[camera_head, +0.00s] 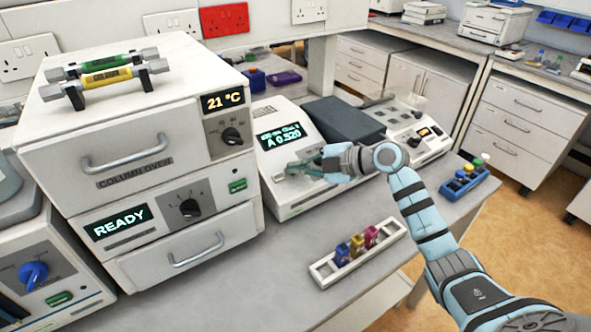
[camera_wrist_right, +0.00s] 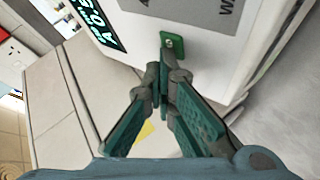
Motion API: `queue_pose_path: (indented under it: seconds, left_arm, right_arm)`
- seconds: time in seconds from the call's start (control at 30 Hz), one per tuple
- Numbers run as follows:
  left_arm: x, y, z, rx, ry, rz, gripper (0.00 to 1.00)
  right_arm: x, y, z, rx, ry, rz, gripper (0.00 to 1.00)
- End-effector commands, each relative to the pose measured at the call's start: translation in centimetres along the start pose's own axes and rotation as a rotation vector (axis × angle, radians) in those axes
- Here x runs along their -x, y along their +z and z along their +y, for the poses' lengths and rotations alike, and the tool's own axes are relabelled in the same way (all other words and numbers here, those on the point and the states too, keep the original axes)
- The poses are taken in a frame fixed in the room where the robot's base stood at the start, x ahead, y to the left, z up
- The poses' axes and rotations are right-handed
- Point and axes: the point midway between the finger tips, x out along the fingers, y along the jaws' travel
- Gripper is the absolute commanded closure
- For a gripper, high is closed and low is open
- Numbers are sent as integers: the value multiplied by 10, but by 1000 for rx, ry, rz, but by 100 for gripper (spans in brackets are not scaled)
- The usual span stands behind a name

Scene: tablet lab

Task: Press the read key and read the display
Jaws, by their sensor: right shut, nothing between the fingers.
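The photometer (camera_head: 292,200) stands on the bench, right of the column oven. Its dark display (camera_head: 279,136) is lit and reads "A 0.520", under a smaller line that is hard to make out. In the right wrist view part of the display (camera_wrist_right: 92,22) shows sideways. A green key (camera_wrist_right: 172,46) sits on the photometer's front. My right gripper (camera_head: 292,168) is shut and empty. In the right wrist view its fingertips (camera_wrist_right: 162,72) are at the green key's edge; I cannot tell whether they touch it. My left gripper is out of view.
The column oven (camera_head: 158,226) stands close on the left, showing "21 °C" and "READY". A white rack (camera_head: 325,270) with several coloured cuvettes lies in front of the photometer. A blue rack of bottles (camera_head: 464,184) stands to the right. Bare bench lies between the oven and white rack.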

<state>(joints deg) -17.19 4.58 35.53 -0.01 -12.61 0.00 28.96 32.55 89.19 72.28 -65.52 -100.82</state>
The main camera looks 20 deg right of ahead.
Motion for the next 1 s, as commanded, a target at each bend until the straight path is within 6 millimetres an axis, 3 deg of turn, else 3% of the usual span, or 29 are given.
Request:
queue_pose_path:
  seconds: [0.67,1.0]
  left_arm:
    - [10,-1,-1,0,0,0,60]
    - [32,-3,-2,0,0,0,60]
  right_arm:
    - [12,-8,8,0,-1,0,100]
    - [33,-24,26,1,-1,-1,100]
